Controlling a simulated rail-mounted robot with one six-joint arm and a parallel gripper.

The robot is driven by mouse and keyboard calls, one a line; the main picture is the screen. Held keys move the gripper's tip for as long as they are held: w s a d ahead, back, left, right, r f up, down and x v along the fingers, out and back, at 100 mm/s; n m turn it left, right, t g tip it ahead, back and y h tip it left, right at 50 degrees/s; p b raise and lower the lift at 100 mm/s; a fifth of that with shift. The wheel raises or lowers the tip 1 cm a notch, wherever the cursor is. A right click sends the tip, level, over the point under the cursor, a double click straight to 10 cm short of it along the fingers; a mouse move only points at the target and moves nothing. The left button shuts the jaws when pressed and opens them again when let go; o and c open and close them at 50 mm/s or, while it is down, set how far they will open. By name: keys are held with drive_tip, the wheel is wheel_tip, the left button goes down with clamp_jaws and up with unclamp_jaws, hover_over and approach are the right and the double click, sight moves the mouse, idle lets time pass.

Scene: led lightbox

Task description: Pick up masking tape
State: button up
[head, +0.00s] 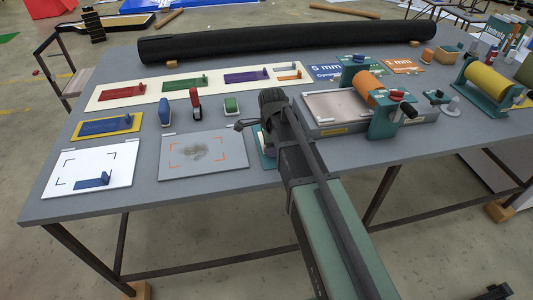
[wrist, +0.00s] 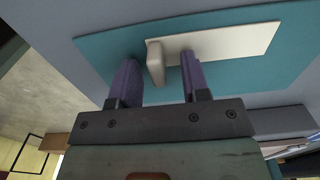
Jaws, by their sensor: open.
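A cream strip (wrist: 235,40) with a small upright tab at its left end lies on a teal plate (wrist: 100,42) in the wrist view. Its colour fits masking tape, but I cannot read a label. My gripper (wrist: 158,62) is open, with its two purple-grey fingers on either side of the tab. I cannot tell whether either finger touches it.
A grey board (head: 180,172) and white board (head: 75,185) lie to the left on the grey table. A roller press (head: 335,110) stands close to the right of my arm. Small stamps (head: 197,104) and a long black roll (head: 270,42) lie farther back.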

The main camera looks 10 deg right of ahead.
drive_tip(key=shift+r, duration=0.15)
clamp_jaws()
wheel_tip(320, 180, up, 20)
drive_tip(key=p, duration=2)
drive_tip(key=shift+r+p, duration=0.1)
drive_tip(key=shift+p, duration=0.2)
wheel_tip(320, 180, up, 4)
drive_tip(key=p, duration=0.3)
drive_tip(key=shift+p, duration=0.4)
